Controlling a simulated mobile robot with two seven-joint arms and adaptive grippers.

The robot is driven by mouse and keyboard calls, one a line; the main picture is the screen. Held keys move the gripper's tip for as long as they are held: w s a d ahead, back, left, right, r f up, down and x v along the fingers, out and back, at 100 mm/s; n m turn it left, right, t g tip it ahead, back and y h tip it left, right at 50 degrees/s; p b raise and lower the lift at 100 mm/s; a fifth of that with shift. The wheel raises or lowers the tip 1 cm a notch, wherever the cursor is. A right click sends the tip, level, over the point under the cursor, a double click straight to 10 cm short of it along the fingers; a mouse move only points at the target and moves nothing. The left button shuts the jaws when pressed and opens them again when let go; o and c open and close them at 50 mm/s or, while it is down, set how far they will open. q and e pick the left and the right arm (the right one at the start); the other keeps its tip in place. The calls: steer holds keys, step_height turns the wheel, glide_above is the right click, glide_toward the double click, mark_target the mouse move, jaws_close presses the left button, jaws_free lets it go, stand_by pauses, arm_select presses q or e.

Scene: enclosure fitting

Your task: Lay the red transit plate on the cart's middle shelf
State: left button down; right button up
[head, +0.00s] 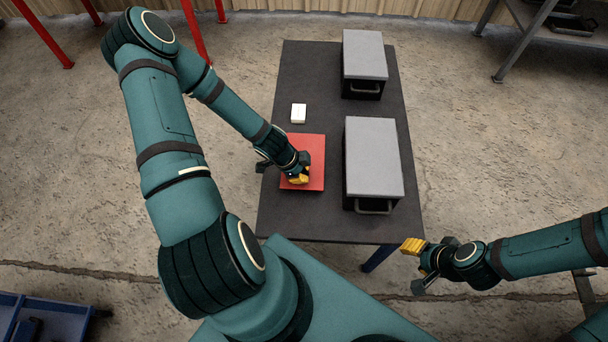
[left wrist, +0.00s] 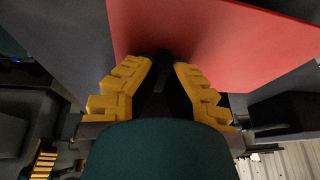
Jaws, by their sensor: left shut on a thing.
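The red transit plate (head: 315,150) is flat and square, at the left edge of the dark table in the head view. It also fills the upper part of the left wrist view (left wrist: 210,40). My left gripper (head: 299,179) is over its near half, shut on the plate. The exact spot where the yellow fingers grip is dark and partly hidden. My right gripper (head: 412,247) is off the table's near right corner, away from the plate; its finger gap does not show clearly. A blue frame (head: 38,318) at the lower left may be part of the cart; no middle shelf is recognisable.
The dark table (head: 310,75) also bears two grey-lidded boxes with handles, one near (head: 373,160) and one far (head: 364,55), right of the plate. A small white block (head: 298,113) lies just beyond the plate. Red legs (head: 196,32) stand at the upper left. Open floor lies left of the table.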

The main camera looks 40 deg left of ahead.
arm_select(q)
steer(key=shift+f+b, duration=0.35)
steer(key=shift+f, duration=1.5)
steer(key=shift+f, duration=0.1)
steer(key=c, duration=1.1)
jaws_free()
steer(key=shift+c, duration=0.2)
steer(key=shift+r, duration=0.35)
steer(key=p+v, duration=0.2)
steer(key=v, duration=0.9)
steer(key=shift+s+a+r, duration=0.1)
steer(key=shift+s+r, duration=0.1)
